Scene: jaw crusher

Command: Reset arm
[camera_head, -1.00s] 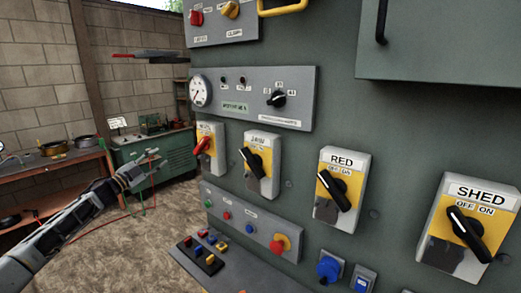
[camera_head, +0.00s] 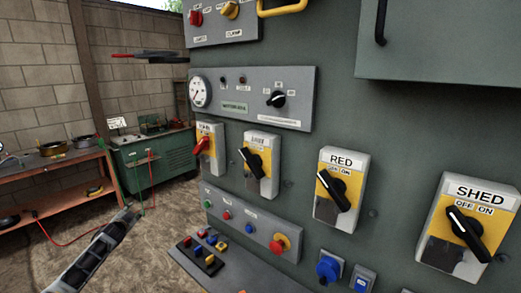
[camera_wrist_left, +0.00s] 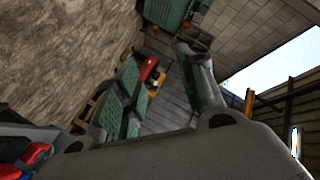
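My left gripper (camera_head: 128,214) is low at the left in the head view, at the end of my arm over the floor, apart from the control panel (camera_head: 340,80). It looks small and edge-on there. In the left wrist view its grey body fills the bottom, and its fingers (camera_wrist_left: 160,95) stand apart with nothing clearly held between them. My right gripper is in neither view. On the panel are yellow rotary switches labelled RED (camera_head: 340,188) and SHED (camera_head: 467,228), with black handles.
A button strip (camera_head: 240,222) and a sloped button box (camera_head: 205,255) jut from the panel's lower left. A wooden workbench (camera_head: 60,162) and a green machine (camera_head: 155,160) stand by the block wall. Bare floor (camera_head: 165,215) lies between.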

